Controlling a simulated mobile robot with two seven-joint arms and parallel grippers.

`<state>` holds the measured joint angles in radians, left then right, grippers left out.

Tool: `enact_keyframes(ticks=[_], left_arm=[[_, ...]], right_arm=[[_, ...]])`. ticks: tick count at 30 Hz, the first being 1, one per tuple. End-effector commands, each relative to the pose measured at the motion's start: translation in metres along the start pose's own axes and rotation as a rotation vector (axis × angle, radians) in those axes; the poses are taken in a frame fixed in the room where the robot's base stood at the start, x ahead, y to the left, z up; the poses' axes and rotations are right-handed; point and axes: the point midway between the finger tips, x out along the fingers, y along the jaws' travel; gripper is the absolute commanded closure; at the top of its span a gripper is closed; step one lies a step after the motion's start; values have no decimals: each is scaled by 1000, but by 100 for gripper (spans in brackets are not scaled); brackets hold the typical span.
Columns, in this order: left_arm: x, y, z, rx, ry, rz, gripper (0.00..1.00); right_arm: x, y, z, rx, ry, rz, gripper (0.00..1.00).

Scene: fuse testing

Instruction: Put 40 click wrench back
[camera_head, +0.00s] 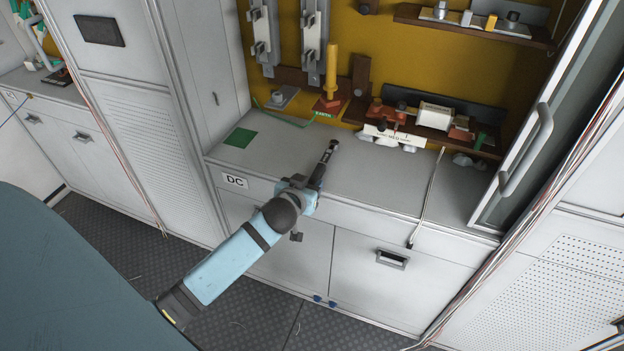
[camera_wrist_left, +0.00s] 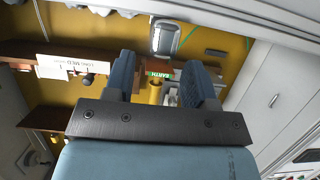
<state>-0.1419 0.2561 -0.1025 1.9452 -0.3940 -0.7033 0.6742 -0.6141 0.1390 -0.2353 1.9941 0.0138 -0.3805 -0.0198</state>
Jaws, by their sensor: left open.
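My left gripper (camera_head: 326,153) reaches over the grey counter (camera_head: 385,180) near its front edge, at mid-length. In the left wrist view its two dark fingers (camera_wrist_left: 162,62) are apart, with nothing clearly held between them. A yellow upright rod (camera_head: 331,70) stands on a red base marked EARTH at the back of the counter, beyond the gripper. It shows between the fingers in the left wrist view (camera_wrist_left: 155,94), with a gap to them. I cannot identify the click wrench for certain in either view. My right gripper is not in view.
A green square (camera_head: 240,138) lies on the counter's left part. Fuse parts and a white label (camera_head: 395,136) crowd the back right. A thin grey rod or cable (camera_head: 427,198) hangs over the front edge. An open cabinet door (camera_head: 541,120) with a handle stands at right.

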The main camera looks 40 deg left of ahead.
Motion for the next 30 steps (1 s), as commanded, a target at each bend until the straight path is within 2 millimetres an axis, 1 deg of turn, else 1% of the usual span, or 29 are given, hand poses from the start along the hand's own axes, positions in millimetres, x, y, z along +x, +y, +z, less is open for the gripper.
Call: enact_keyframes(ticks=[1, 6, 9, 14, 16, 17, 20, 21, 23, 24, 27, 30], left_arm=[[-13, 0, 1, -3, -1, 1, 49], [-48, 0, 1, -2, -1, 0, 49], [-63, 0, 1, -1, -1, 0, 49], [-77, 1, 4, 2, -6, 5, 49], [-82, 9, 21, 25, -33, 39, 49], [-86, 15, 34, 42, -51, 64, 49], [-105, 43, 92, 110, -125, 186, 49], [-116, 55, 117, 135, -151, 241, 49], [-134, 71, 150, 166, -180, 314, 49], [-147, 81, 170, 181, -195, 356, 49], [-172, 98, 204, 202, -213, 431, 49], [-185, 105, 218, 213, -216, 464, 49]], right_arm=[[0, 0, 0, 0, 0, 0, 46], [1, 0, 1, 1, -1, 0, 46], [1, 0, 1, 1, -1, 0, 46], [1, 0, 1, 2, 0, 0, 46], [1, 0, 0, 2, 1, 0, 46], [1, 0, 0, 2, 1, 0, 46], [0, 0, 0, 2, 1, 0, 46], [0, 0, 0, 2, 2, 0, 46], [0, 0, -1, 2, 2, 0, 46], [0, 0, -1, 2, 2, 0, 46], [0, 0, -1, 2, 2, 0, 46], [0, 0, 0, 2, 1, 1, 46]])
